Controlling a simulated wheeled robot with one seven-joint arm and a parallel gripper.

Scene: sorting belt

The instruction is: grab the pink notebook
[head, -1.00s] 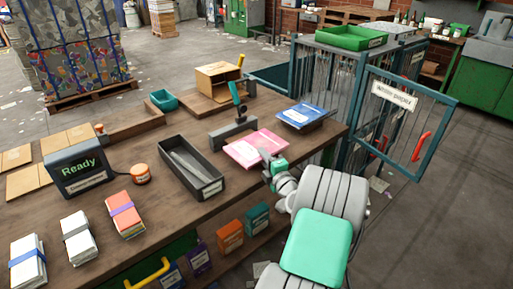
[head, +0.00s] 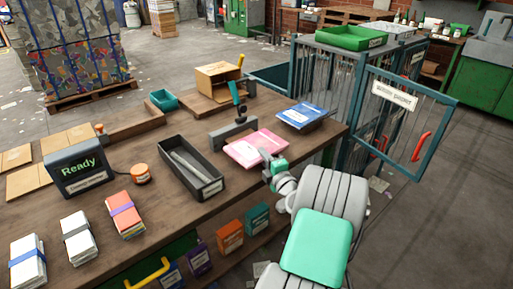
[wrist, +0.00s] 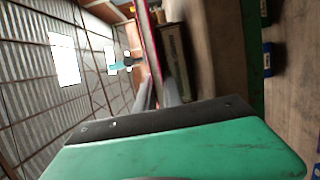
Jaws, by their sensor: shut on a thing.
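The pink notebook (head: 254,147) lies near the front edge of the workbench, by a dark block with a teal-handled tool. My gripper (head: 267,162) reaches in from the front right and is shut on the notebook's near edge. In the wrist view the notebook (wrist: 147,40) shows edge-on as a thin pink strip between the grey fingers (wrist: 158,92). I cannot tell whether the notebook is clear of the bench top.
A blue notebook (head: 301,116) lies just behind and right of the pink one. A dark open tray (head: 207,184) stands to the left. A wire cage with an open door (head: 410,130) is at the right. Banded bundles (head: 124,215) sit further left.

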